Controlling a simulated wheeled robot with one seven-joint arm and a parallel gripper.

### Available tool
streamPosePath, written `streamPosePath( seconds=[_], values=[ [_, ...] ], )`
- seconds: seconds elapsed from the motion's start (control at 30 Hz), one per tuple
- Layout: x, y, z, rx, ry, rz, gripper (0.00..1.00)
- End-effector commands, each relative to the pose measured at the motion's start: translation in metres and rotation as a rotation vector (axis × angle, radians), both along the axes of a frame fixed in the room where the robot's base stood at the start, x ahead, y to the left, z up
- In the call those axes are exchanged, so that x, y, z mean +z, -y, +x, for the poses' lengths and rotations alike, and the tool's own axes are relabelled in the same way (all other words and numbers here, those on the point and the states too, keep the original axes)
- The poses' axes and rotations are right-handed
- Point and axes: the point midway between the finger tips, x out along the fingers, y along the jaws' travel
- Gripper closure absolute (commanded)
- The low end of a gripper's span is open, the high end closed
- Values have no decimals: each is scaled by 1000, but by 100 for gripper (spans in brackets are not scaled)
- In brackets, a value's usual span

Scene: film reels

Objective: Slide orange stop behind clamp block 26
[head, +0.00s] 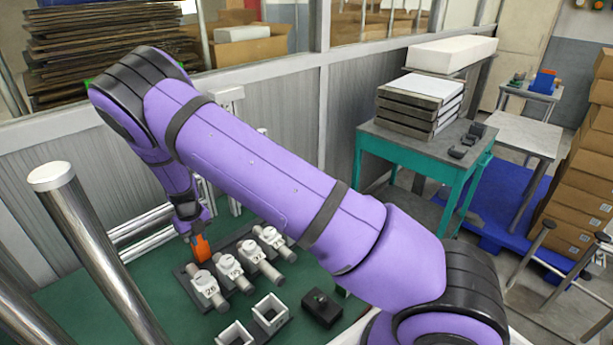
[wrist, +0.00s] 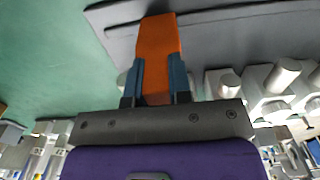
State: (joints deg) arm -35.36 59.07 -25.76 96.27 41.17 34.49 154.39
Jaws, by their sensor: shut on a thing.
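The orange stop (head: 201,248) is an upright block at the back left end of the row of clamp blocks. My gripper (head: 190,233) is above it and shut on it. In the wrist view the orange stop (wrist: 158,45) lies between the two blue-grey fingers of my gripper (wrist: 158,75), its far end over a dark grey plate. Clamp block 26 (head: 207,287) is white and grey, at the left end of the row, just in front of the stop. I cannot tell whether the stop touches the block or the plate.
More clamp blocks (head: 231,268) stand to the right on the dark plate. White square holders (head: 270,313) and a black box (head: 321,309) are in front on the green table (head: 160,285). Metal posts (head: 95,250) rise at the left. Bare green surface lies left of the plate.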

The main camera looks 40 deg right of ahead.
Motion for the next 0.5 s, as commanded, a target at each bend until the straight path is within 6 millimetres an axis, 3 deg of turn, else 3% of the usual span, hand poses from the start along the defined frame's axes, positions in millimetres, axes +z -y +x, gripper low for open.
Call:
streamPosePath(
  seconds=[0.5],
  values=[
    [-4,-35,-11,2,-11,-2,100]
  ],
)
